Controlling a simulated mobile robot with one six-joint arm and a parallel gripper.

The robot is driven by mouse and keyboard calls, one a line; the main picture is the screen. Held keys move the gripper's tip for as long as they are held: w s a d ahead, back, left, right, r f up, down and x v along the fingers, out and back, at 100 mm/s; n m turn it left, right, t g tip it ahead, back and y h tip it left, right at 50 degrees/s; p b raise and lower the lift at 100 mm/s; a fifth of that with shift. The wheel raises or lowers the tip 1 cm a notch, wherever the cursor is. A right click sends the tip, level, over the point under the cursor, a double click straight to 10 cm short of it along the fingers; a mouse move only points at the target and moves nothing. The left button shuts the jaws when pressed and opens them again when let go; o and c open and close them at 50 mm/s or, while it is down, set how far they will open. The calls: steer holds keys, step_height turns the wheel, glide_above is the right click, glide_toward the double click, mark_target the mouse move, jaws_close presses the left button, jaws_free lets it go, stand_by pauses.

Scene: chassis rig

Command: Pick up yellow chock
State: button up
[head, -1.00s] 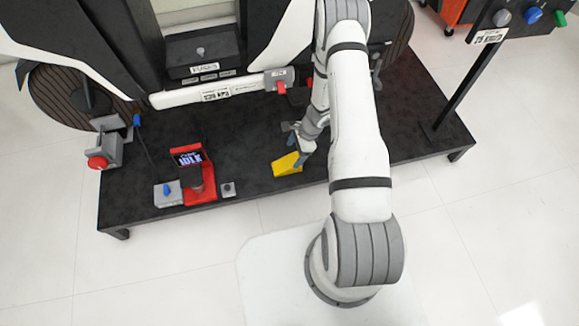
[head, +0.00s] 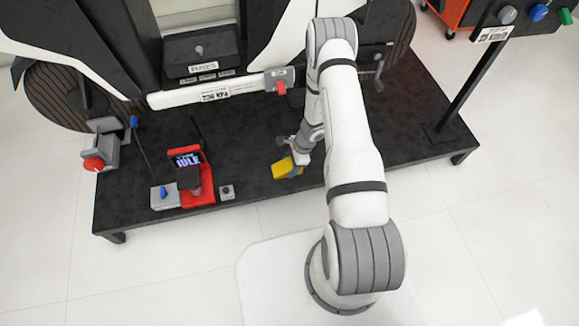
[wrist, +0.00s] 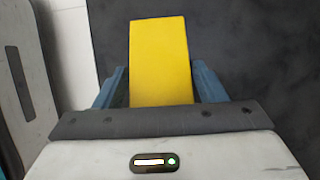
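The yellow chock (head: 283,168) is at the front middle of the black platform in the head view, partly covered by my gripper (head: 294,160). In the wrist view the chock (wrist: 160,62) lies lengthwise between the two blue fingers of my gripper (wrist: 160,85). The fingers sit against its left and right sides with no clear gap, so my gripper looks shut on it. The chock's underside is hidden, and I cannot tell whether it still touches the platform.
A red holder with a screen (head: 190,175) and a small grey box with a blue knob (head: 163,196) stand left of the chock. A white bar (head: 215,91) with a red-tipped grey block (head: 280,80) runs behind. The platform right of my arm is largely clear.

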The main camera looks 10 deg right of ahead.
steer(key=c, duration=0.9)
steer(key=shift+r, duration=0.1)
